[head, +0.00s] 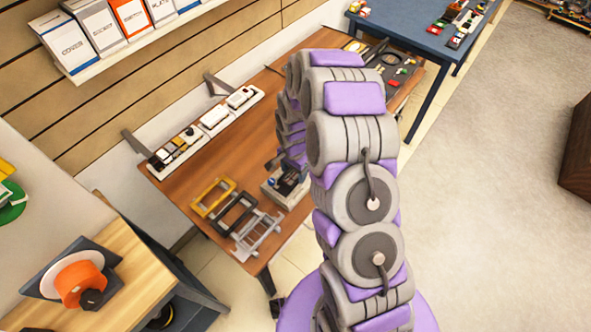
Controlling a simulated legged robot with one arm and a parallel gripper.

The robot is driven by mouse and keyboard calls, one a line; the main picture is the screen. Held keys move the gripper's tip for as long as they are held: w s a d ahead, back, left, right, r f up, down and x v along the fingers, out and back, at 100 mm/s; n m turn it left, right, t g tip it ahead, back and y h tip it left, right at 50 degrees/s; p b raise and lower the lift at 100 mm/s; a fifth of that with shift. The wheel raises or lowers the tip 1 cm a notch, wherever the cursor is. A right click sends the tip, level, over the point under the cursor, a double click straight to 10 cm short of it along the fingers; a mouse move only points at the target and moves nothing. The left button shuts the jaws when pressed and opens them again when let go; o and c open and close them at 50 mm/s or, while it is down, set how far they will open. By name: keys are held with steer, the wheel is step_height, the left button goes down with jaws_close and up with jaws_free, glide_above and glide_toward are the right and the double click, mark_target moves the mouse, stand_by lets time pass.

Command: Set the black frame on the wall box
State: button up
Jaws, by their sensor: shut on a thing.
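The black frame (233,213) lies on the brown wooden table (180,185), between a yellow frame (213,197) and a grey frame (258,235). My gripper (279,164) is at the far end of my bent arm, low over the table and to the right of the black frame, apart from it. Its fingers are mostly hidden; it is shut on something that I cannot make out. A small grey box (287,188) with dark and blue parts sits just below it. I cannot tell whether this is the wall box.
White trays (205,128) with small parts stand along the table's wall side. A shelf of booklets (130,15) is above. A dark tray (385,65) lies at the table's far end. A blue table (425,30) stands beyond. A wooden bench (110,285) with an orange reel is at lower left.

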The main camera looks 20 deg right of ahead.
steer(key=shift+a, duration=0.2)
steer(key=shift+d+r, duration=0.15)
steer(key=shift+d, duration=0.75)
steer(key=shift+a, duration=0.4)
steer(key=shift+f, duration=1.55)
stand_by(1.0)
steer(key=o, duration=1.4)
steer(key=shift+a, duration=0.1)
steer(key=shift+r, duration=0.15)
steer(key=shift+r+p, duration=0.65)
steer(key=shift+r, duration=2.25)
